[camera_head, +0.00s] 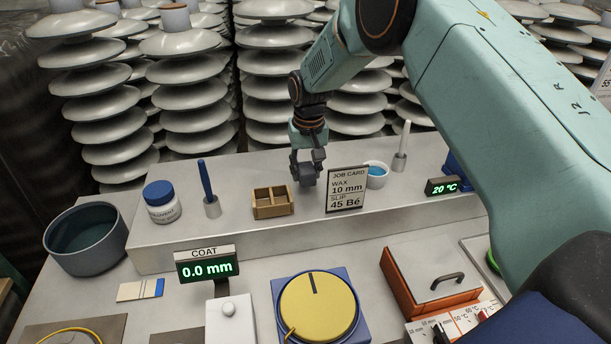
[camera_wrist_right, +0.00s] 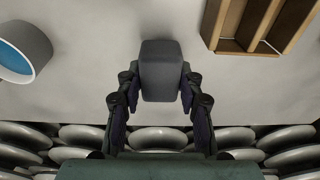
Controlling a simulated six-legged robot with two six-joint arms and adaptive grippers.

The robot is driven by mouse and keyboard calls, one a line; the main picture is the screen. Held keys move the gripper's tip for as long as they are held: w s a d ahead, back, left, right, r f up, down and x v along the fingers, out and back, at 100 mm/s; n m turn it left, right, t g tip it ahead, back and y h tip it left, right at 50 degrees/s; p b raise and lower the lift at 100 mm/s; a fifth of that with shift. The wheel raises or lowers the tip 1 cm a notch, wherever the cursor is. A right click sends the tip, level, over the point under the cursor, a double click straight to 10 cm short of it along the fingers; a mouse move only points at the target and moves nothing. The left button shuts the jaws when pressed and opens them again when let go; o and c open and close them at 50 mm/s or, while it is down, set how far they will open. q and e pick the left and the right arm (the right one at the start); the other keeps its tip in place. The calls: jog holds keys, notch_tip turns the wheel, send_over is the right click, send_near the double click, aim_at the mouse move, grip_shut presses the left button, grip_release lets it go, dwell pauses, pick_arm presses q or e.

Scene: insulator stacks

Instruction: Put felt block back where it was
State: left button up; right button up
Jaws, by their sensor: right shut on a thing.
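The felt block is dark grey with rounded edges and shows in the right wrist view (camera_wrist_right: 162,72) between the two fingers of my right gripper (camera_wrist_right: 160,92). The fingers are shut on its sides. In the head view my right gripper (camera_head: 307,170) points down over the raised metal shelf (camera_head: 240,228), behind the job card (camera_head: 346,190). Whether the block touches the shelf top I cannot tell. My left gripper is not in view.
A small wooden divided box (camera_head: 272,203) stands left of the gripper, and a white cup with blue contents (camera_head: 377,176) stands right of it. A blue pen in a holder (camera_head: 208,190) and a blue-lidded jar (camera_head: 161,202) stand farther left. Insulator stacks (camera_head: 190,85) rise behind.

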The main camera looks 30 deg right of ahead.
jog(key=shift+f, duration=0.9)
jog(key=shift+d+f, duration=0.2)
jog(key=shift+f, duration=0.2)
jog(key=shift+d, duration=0.15)
jog(key=shift+a+f, duration=0.1)
jog(key=shift+a, duration=0.2)
jog(key=o, duration=1)
jog(key=shift+d, duration=0.25)
jog(key=shift+a, duration=0.2)
